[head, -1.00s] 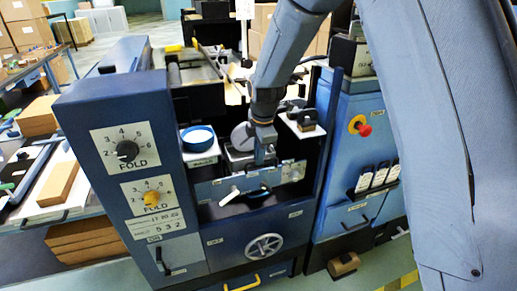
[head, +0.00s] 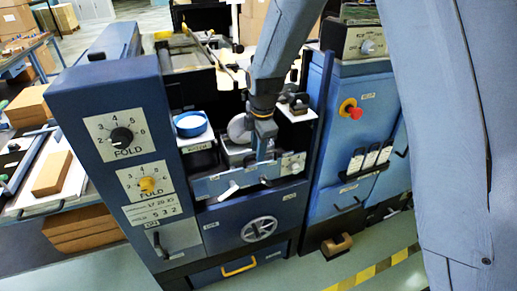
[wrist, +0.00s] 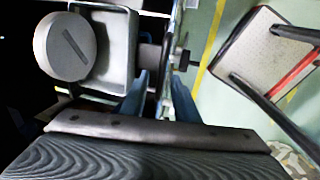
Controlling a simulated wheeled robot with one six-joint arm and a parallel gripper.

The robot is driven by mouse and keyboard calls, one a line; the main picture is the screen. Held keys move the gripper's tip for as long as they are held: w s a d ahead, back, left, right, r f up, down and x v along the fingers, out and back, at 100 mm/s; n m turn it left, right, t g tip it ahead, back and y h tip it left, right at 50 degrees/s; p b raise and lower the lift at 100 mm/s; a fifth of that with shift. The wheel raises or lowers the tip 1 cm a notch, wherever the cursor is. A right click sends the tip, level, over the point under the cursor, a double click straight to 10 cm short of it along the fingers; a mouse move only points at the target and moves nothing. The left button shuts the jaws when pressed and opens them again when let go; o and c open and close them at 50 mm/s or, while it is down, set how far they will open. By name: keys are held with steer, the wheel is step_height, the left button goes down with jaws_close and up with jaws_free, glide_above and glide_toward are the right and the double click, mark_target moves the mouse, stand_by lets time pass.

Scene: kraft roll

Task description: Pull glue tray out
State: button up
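A grey open tray (wrist: 131,50), which looks like the glue tray, holds a round white pot or roller end (wrist: 68,46) in the wrist view. In the head view the tray (head: 234,158) sits in the machine's bay, behind a blue-grey front plate (head: 215,186) with a white lever (head: 228,191) and a dark handle. My gripper (head: 264,154) points down at this plate, just right of the tray. In the wrist view my gripper (wrist: 160,105) has its two blue fingers apart, with the plate's edge and a dark part between them. Contact is unclear.
A blue round dish (head: 190,124) stands on a small shelf left of the tray. A white shelf (head: 298,112) with dark parts is at the right. A blue cabinet with a red knob (head: 354,111) stands right.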

step_height(320, 180, up, 8)
steer(key=s+b, duration=0.1)
steer(key=b, duration=0.1)
steer(key=shift+s+d+f, duration=0.15)
steer(key=shift+s+d, duration=0.05)
steer(key=shift+d, duration=0.05)
stand_by(0.4)
steer(key=s+d+f+m, duration=0.2)
steer(key=s+d+m, duration=0.7)
steer(key=s+m, duration=0.1)
steer(key=s+d+f+m, duration=0.3)
steer(key=s+d+m, duration=0.6)
steer(key=m, duration=0.3)
steer(key=shift+s+d+g+h, duration=0.2)
steer(key=shift+s+g+h, duration=0.1)
steer(key=shift+s+h, duration=0.15)
